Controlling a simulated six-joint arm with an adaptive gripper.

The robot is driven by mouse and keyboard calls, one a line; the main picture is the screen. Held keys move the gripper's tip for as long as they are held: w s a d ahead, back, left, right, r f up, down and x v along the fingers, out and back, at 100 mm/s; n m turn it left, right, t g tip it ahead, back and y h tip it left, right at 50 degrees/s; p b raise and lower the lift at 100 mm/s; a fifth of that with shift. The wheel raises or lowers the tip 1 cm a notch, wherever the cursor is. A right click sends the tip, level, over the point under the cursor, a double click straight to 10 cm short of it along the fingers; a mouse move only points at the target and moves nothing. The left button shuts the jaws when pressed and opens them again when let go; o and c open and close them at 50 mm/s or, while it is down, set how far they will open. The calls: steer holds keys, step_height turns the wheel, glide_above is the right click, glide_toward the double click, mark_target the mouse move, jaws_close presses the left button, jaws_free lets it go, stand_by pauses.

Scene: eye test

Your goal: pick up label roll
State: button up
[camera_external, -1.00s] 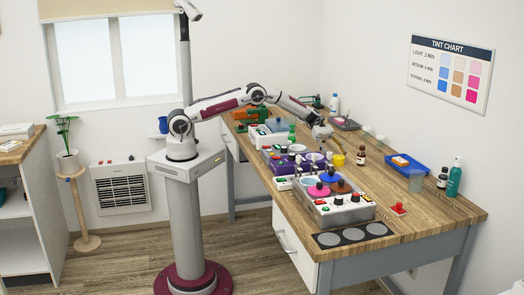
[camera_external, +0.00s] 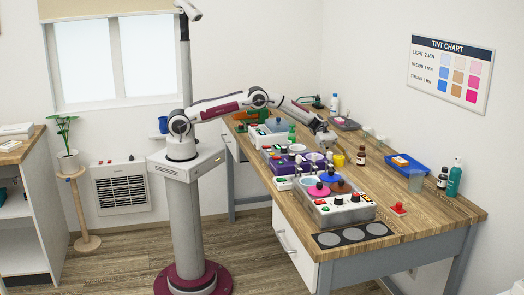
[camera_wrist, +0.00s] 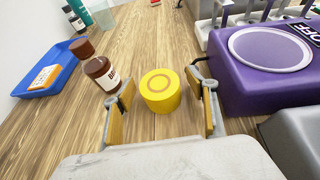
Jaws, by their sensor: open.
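A yellow cylinder with a ring on its top, which looks like the label roll (camera_wrist: 160,91), stands upright on the wooden table in the wrist view. It also shows as a small yellow shape in the external view (camera_external: 338,160). My gripper (camera_wrist: 163,86) is open, with one finger to each side of the roll. The roll sits at about the level of the fingertips, with visible gaps on both sides. In the external view my gripper (camera_external: 328,143) is just above and left of the roll.
A brown bottle (camera_wrist: 103,73) stands close to the left finger. A purple device (camera_wrist: 262,75) is close to the right finger. A blue tray (camera_wrist: 62,58) with an orange-and-white item lies farther left. Bare table (camera_wrist: 153,42) shows beyond the roll.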

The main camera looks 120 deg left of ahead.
mark_target(339, 157)
steer(key=shift+c, duration=0.5)
steer(key=c, duration=1.1)
steer(key=shift+c, duration=0.2)
steer(key=shift+r, duration=0.15)
steer(key=shift+r, duration=4.85)
